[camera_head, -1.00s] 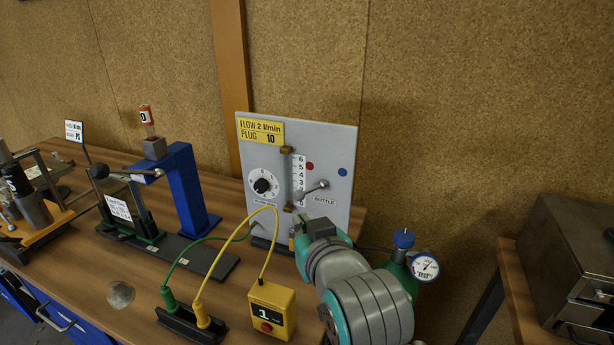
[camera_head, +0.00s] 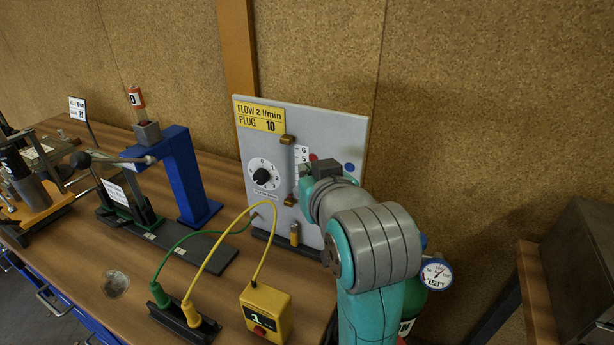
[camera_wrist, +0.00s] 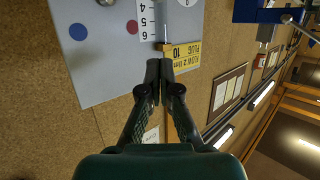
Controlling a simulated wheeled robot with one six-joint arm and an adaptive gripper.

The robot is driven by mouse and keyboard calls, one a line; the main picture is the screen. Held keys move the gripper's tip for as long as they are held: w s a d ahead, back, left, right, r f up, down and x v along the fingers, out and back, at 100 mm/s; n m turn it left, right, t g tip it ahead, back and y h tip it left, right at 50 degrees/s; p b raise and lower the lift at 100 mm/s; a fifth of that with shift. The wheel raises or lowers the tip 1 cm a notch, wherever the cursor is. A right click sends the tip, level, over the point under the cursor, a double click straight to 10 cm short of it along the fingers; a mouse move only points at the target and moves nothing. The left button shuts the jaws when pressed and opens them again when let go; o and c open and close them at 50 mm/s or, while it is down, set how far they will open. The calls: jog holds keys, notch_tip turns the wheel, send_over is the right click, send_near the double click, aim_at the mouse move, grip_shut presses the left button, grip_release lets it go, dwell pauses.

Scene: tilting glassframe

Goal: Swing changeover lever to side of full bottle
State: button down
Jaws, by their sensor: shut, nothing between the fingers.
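The grey panel (camera_head: 300,125) stands upright at the back of the bench, with a red dot, a blue dot (camera_head: 349,167) and a number scale. My arm covers its lower right part in the head view, where the changeover lever is hidden. In the wrist view, the panel (camera_wrist: 100,70) appears upside down, and a small round metal knob (camera_wrist: 105,2), likely the lever's end, is cut by the top edge. My gripper (camera_wrist: 159,66) is shut and empty in front of the panel's yellow label edge, apart from the knob. A green bottle (camera_head: 413,298) with a gauge (camera_head: 436,273) shows partly behind my arm.
A yellow meter box (camera_head: 266,312) with green and yellow cables stands before the panel. A blue bracket (camera_head: 190,175) stands to the left. A dark metal box (camera_head: 585,260) is at the far right. The cork wall is close behind.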

jog(key=w+f, duration=0.1)
jog(key=w, duration=0.1)
jog(key=w+a+f, duration=0.1)
jog(key=w+f, duration=0.1)
jog(key=w+a+f, duration=0.1)
jog(key=w, duration=0.1)
jog(key=shift+w+a+f, duration=0.1)
jog(key=shift+a+f, duration=0.05)
jog(key=shift+f, duration=0.25)
jog(key=shift+s+f, duration=0.35)
jog(key=shift+f, duration=0.1)
jog(key=shift+d, duration=0.2)
jog(key=shift+d, duration=0.1)
